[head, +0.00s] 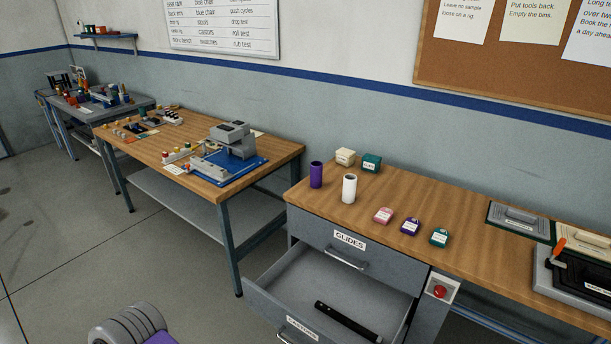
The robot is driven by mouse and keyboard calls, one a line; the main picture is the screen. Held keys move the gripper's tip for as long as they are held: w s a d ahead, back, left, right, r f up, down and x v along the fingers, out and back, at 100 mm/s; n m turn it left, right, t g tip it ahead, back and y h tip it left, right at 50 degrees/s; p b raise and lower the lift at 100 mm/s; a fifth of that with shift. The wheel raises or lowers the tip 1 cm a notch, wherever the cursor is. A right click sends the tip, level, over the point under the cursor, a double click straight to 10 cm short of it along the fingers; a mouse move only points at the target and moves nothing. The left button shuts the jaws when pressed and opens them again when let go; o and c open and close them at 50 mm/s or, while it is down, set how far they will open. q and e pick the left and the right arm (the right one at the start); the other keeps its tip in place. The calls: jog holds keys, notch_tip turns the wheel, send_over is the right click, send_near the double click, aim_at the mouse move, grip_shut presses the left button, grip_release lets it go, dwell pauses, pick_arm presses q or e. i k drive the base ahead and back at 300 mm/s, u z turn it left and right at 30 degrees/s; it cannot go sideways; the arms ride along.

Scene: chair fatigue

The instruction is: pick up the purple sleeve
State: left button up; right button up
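The purple sleeve (316,174) is an upright dark purple cylinder. It stands near the left end of the wooden-topped drawer bench (460,204), behind and left of a white cylinder (349,188). The two stand apart, and nothing covers the sleeve. Neither of my grippers can be made out in the head view.
Cream (345,157) and green (371,163) blocks stand behind the white cylinder. Pink (383,215), purple (410,226) and green (439,236) labelled pieces lie to its right. An open drawer (290,278) juts out below, holding a black bar (348,322). A grey ribbed object (128,326) shows lower left.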

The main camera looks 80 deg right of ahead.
aim_at(316, 175)
jog(key=z, duration=0.95)
jog(key=i, duration=1.1)
jog(key=z, duration=1.2)
